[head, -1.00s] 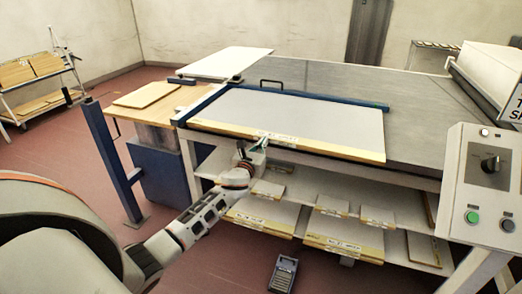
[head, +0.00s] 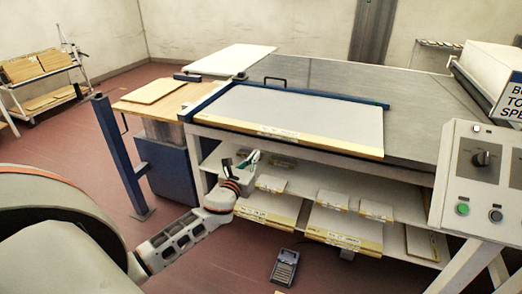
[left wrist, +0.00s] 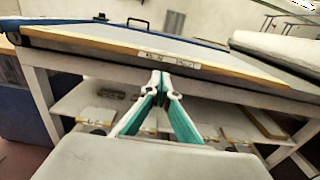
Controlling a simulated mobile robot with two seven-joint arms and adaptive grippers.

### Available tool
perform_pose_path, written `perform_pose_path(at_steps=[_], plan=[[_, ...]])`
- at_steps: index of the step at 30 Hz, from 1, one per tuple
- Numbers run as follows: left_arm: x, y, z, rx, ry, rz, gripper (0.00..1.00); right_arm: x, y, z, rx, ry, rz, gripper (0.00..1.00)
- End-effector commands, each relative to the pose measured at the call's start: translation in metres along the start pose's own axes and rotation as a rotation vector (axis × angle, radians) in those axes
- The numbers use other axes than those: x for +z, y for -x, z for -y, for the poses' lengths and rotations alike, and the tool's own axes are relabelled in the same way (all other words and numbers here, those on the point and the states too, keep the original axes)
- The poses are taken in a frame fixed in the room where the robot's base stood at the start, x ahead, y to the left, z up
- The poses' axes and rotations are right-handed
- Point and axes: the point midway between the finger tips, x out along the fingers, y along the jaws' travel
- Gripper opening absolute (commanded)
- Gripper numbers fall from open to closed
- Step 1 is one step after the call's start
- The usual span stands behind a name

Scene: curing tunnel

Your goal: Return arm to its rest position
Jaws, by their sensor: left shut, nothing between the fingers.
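My left arm reaches in from the left of the head view, with its left gripper (head: 252,157) in front of the shelves under the machine table. In the left wrist view the gripper (left wrist: 161,75) has its green-sided fingers together at the tips, with nothing between them. It points toward the table's front edge and looks apart from the framed screen (head: 300,115) on top. The screen's yellowish front rail with a white label also shows in the left wrist view (left wrist: 170,55). My right gripper is in neither view.
Shelves below hold several boards with yellow edges (head: 343,240). A blue post (head: 120,155) stands at left, near a wooden-topped table (head: 170,98). A control box (head: 480,185) is at right. A grey pedal (head: 285,268) lies on the red floor.

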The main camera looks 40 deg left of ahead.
Motion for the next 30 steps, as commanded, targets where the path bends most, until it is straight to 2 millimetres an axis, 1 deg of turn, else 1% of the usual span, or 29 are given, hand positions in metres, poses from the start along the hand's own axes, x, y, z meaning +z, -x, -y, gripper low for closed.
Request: perform_pose_path(at_steps=[3,8,11,14,15,17,18,20,21,23,24,26,27,30], plan=[[0.0,0.004,0.0,0.0,0.0,0.0,0.0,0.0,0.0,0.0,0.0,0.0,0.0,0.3],[-0.001,0.005,0.001,-0.001,0.007,-0.002,0.0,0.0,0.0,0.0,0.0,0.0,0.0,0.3],[-0.016,0.014,0.007,-0.011,0.084,-0.03,0.0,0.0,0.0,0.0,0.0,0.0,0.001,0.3],[-0.049,0.037,0.024,-0.027,0.287,-0.102,0.0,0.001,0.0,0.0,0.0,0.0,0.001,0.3],[-0.067,0.051,0.033,-0.03,0.403,-0.143,0.0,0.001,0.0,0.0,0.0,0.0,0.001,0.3],[-0.095,0.076,0.049,-0.025,0.605,-0.213,0.0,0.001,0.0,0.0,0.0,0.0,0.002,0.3],[-0.114,0.094,0.06,-0.014,0.749,-0.262,0.0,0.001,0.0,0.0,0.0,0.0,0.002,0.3],[-0.139,0.123,0.076,0.015,0.97,-0.337,0.0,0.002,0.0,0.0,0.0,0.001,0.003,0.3],[-0.155,0.143,0.086,0.042,1.119,-0.387,0.0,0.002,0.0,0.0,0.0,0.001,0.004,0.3],[-0.177,0.175,0.103,0.096,1.349,-0.46,0.0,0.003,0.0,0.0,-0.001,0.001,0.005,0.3],[-0.19,0.198,0.114,0.144,1.505,-0.506,0.0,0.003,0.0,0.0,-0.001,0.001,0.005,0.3],[-0.206,0.231,0.129,0.23,1.736,-0.569,0.0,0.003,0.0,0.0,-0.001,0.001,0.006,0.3],[-0.214,0.252,0.139,0.292,1.883,-0.604,0.0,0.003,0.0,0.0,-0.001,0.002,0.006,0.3],[-0.229,0.298,0.16,0.46,2.212,-0.666,0.0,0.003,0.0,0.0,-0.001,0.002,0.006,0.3]])
